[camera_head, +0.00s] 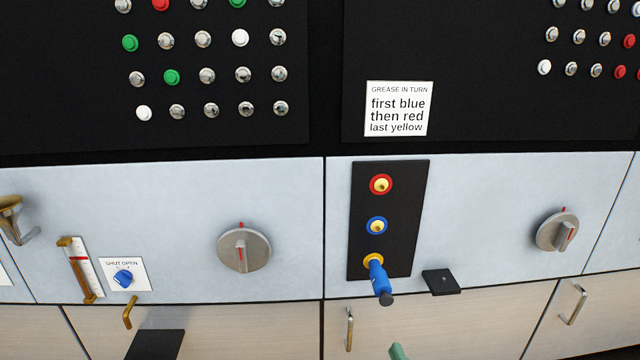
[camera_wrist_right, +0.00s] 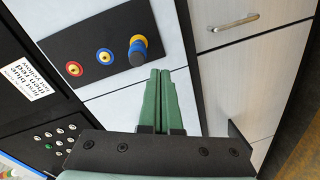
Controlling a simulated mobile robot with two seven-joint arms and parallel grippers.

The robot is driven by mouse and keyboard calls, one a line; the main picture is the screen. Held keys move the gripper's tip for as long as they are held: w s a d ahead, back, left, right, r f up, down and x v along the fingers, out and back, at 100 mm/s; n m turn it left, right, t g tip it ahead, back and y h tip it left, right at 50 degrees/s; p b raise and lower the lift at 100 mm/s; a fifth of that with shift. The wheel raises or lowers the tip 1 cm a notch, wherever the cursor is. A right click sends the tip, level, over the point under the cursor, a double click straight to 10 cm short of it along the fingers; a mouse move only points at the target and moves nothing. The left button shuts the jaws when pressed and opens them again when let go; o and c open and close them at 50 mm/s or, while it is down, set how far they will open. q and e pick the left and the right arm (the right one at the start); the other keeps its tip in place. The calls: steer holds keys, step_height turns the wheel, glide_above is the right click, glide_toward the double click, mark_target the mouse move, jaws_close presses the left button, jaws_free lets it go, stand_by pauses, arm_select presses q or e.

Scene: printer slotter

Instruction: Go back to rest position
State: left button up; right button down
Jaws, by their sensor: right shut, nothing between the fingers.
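My right gripper (camera_head: 398,351) shows only as a green fingertip at the bottom edge of the head view. In the right wrist view its two green fingers (camera_wrist_right: 160,73) lie together, shut and empty. A blue tool with a dark end (camera_head: 378,279) sticks out of the yellow-ringed port (camera_head: 373,259), the lowest on the black port panel (camera_head: 403,229). The blue tool also shows in the right wrist view (camera_wrist_right: 138,46), beyond the fingertips and apart from them. The red-ringed port (camera_head: 381,184) and blue-ringed port (camera_head: 377,225) are empty. My left gripper is not in view.
A small black block (camera_head: 441,281) juts out right of the tool. Grey dials (camera_head: 244,248) (camera_head: 557,231), a gauge (camera_head: 84,270) and a blue knob (camera_head: 124,278) are on the panels. Drawer handles (camera_head: 349,328) (camera_head: 574,304) stick out below. A label (camera_head: 399,109) hangs above.

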steer(key=s+f+m+g+y, duration=0.3)
steer(key=s+f+m, duration=0.2)
steer(key=s+m, duration=0.65)
arm_select(q)
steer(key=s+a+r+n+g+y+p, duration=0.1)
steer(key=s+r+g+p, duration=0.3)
steer(key=p, duration=1.7)
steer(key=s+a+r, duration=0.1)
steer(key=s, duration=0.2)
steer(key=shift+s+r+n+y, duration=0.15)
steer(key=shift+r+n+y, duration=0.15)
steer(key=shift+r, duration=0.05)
arm_select(e)
steer(key=s+d+r+g+h, duration=0.1)
steer(key=s+r+g+h, duration=0.1)
steer(key=s+r+g, duration=0.2)
steer(key=s+r, duration=0.1)
steer(key=s, duration=0.2)
steer(key=shift+r+m+g, duration=0.15)
steer(key=shift+m+g, duration=0.15)
steer(key=shift+m, duration=0.05)
